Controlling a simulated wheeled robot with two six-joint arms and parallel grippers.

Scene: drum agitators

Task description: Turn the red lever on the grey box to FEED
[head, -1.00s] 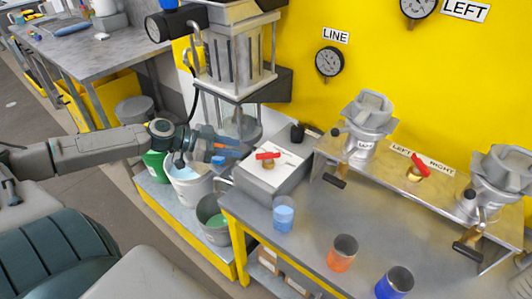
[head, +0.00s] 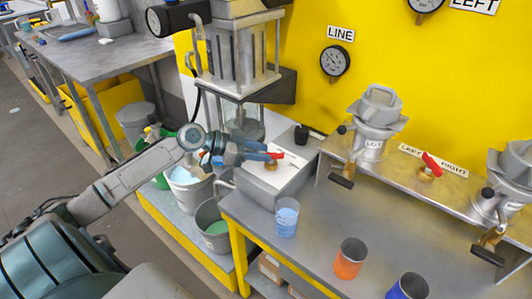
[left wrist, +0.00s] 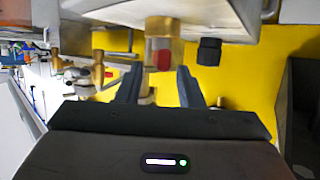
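The grey box (head: 262,190) stands on the left end of the metal table, with a pale plate on top. Its red lever (head: 275,155) sits on a brass fitting over the plate. My left gripper (head: 262,151) is right at the lever, coming from the left, and partly covers it. In the left wrist view my left gripper (left wrist: 160,88) has its fingers apart, with the red lever (left wrist: 163,58) and brass fitting (left wrist: 160,27) between and beyond the tips. Whether a finger touches the lever cannot be told. Markings on the plate are not readable. My right gripper is out of view.
A second red lever (head: 431,163) sits between LEFT and RIGHT labels on a raised shelf. A black knob (head: 301,134) stands behind the box. Light blue (head: 286,218), orange (head: 348,258) and dark blue (head: 408,288) cups stand on the table. Buckets stand below left.

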